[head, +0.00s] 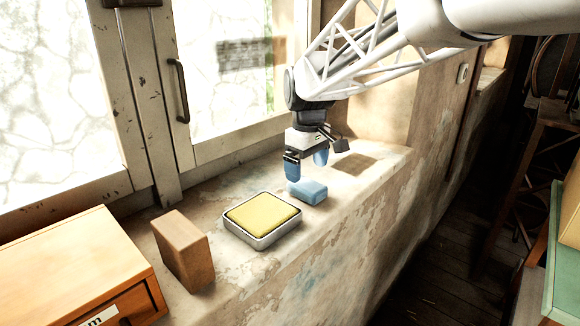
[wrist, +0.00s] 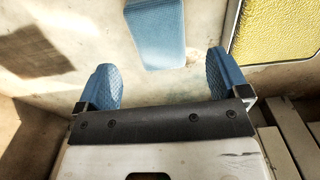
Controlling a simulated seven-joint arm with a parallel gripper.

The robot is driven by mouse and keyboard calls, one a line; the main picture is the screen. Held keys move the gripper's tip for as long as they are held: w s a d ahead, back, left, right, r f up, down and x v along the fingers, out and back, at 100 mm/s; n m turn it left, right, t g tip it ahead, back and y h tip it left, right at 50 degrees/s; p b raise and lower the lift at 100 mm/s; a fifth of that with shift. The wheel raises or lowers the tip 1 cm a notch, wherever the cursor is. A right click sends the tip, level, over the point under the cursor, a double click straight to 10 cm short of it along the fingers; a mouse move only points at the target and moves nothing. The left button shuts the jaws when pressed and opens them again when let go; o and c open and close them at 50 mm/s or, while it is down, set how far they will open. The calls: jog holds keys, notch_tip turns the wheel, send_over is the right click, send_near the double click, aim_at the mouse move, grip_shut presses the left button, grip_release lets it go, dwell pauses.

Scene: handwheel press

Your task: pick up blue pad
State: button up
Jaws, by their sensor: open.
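The blue pad (head: 308,191) is a small blue block lying on the worn window sill (head: 345,185), right of the tray with the yellow pad. In the wrist view the blue pad (wrist: 156,32) shows at the top, beyond and between my fingertips, with its far end cut off by the frame. My gripper (head: 307,168) has blue fingers and hangs just above and behind the pad. It is open and empty; the wrist view shows its two fingers (wrist: 163,80) spread wide, apart from the pad.
A metal tray (head: 262,243) with a yellow pad (head: 262,213) stands left of the blue pad. A brown block (head: 183,250) stands farther left, beside a wooden drawer box (head: 75,270). The window (head: 225,75) rises behind the sill, whose front edge drops to the floor.

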aim_at(307, 184)
jog(key=shift+f, duration=0.1)
jog(key=shift+f, duration=2.5)
jog(key=c, duration=1)
jog(key=shift+r, duration=0.1)
jog(key=shift+r, duration=0.8)
notch_tip(307, 184, up, 2)
jog(key=shift+r, duration=0.1)
jog(key=s+d+r, duration=0.1)
jog(key=s+d, duration=0.2)
jog(key=s, duration=1.2)
jog(key=shift+s, duration=0.35)
